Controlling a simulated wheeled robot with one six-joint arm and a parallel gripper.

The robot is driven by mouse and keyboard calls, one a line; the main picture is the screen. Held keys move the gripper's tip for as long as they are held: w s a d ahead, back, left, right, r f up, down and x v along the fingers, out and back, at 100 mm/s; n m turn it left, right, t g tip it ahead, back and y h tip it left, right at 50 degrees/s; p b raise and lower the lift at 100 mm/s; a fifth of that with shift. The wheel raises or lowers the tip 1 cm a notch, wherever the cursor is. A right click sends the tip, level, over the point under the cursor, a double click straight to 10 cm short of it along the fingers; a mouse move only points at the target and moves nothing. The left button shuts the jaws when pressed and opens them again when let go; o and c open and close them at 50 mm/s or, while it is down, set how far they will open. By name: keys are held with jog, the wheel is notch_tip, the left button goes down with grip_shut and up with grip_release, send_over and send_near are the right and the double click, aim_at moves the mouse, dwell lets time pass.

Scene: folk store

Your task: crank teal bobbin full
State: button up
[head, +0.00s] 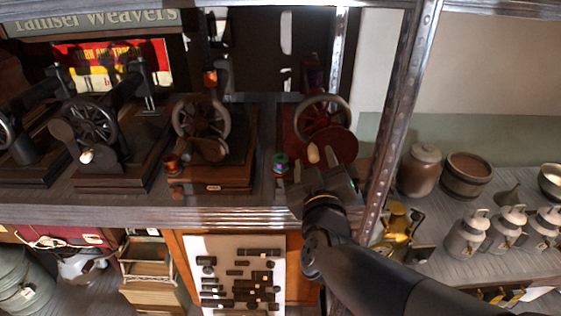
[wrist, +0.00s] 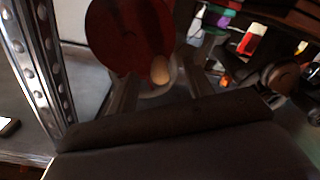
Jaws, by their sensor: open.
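A red hand-cranked machine with a spoked wheel (head: 322,118) stands on the shelf beside the metal post. Its red crank disc (wrist: 125,40) carries a pale wooden knob (wrist: 160,70), and the knob also shows in the head view (head: 313,153). My gripper (head: 322,172) is open in front of the disc. In the wrist view its fingers (wrist: 160,82) stand on either side of the knob, with gaps visible.
A machine with an orange spool (head: 201,120) stands to the left, and a darker one (head: 92,125) beyond it. The riveted metal post (head: 397,125) is close on the right. Past it are jars and a wooden tub (head: 467,176).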

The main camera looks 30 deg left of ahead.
jog(key=p+v, duration=0.1)
jog(key=v, duration=0.6)
jog(key=shift+p, duration=0.3)
jog(key=shift+w, duration=0.1)
jog(key=shift+b+x, duration=1)
jog(key=shift+x, duration=3.3)
